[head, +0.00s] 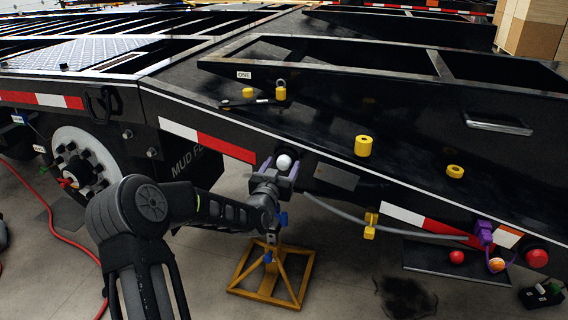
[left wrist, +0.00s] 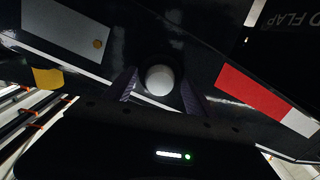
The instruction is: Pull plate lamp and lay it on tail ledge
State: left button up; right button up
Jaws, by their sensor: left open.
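The plate lamp (head: 284,162) appears as a small white round lamp in the side of the black trailer frame. My left gripper (head: 275,176) is open at the lamp, with its fingers on either side of it. In the left wrist view the lamp (left wrist: 160,80) sits in a dark round seat between the two fingertips (left wrist: 161,88); whether they touch it I cannot tell. The tail ledge seems to be the dark sloping top (head: 310,130) above the lamp, bearing small yellow pieces. My right gripper is not in view.
A yellow stand (head: 270,275) is on the floor below my left gripper. A grey cable (head: 385,228) runs right to a purple part (head: 484,232). Yellow cylinders (head: 363,146) and a padlock (head: 280,90) are on the frame above. A wheel (head: 85,165) is at left.

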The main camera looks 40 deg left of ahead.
pick_arm(q)
jog(key=shift+b, duration=0.3)
dwell(0.4)
grip_shut()
dwell(0.5)
jog(key=shift+s, duration=0.1)
jog(key=shift+b+v, duration=0.3)
jog(key=shift+v, duration=2.6)
